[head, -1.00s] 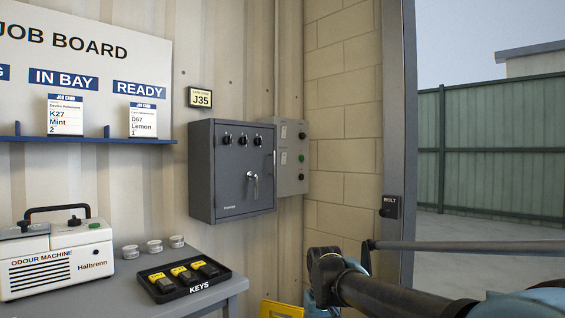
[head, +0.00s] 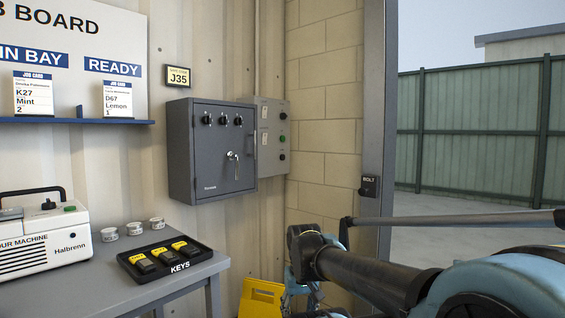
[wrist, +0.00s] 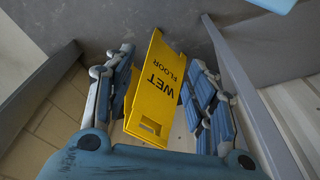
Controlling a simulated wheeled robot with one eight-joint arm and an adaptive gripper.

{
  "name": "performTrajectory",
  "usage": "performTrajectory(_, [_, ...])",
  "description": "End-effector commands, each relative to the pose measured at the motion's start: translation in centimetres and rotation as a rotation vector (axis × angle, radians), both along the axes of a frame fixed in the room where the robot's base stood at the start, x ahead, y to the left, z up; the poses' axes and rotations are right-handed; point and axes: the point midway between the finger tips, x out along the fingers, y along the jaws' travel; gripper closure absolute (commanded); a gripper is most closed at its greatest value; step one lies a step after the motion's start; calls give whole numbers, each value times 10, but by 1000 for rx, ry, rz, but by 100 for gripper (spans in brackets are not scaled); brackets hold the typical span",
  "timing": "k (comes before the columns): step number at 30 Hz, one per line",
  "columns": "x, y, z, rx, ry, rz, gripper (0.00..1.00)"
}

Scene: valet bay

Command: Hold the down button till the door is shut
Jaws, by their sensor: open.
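The grey control box (head: 270,136) is on the wall at the inner corner, partly hidden by the dark grey cabinet (head: 211,150). My gripper (wrist: 160,58) is open and empty, pointing down, low and apart from the control box. A yellow wet floor sign (wrist: 155,88) shows between its fingers, not gripped.
A grey table (head: 85,275) at the left carries a key tray (head: 165,258), small tins and the odour machine (head: 40,232). The wet floor sign also stands below the cabinet in the head view (head: 262,298). A bolt box (head: 370,187) is on the door post.

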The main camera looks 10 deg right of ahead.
Motion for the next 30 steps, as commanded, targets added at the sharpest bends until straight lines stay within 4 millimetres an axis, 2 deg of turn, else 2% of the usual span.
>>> performTrajectory(1, [0,0,0,0,0,0,49])
performTrajectory(6, [0,0,0,0,0,0,88])
performTrajectory(8, [0,0,0,0,0,0,100])
performTrajectory(30, [0,0,0,0,0,0,100])
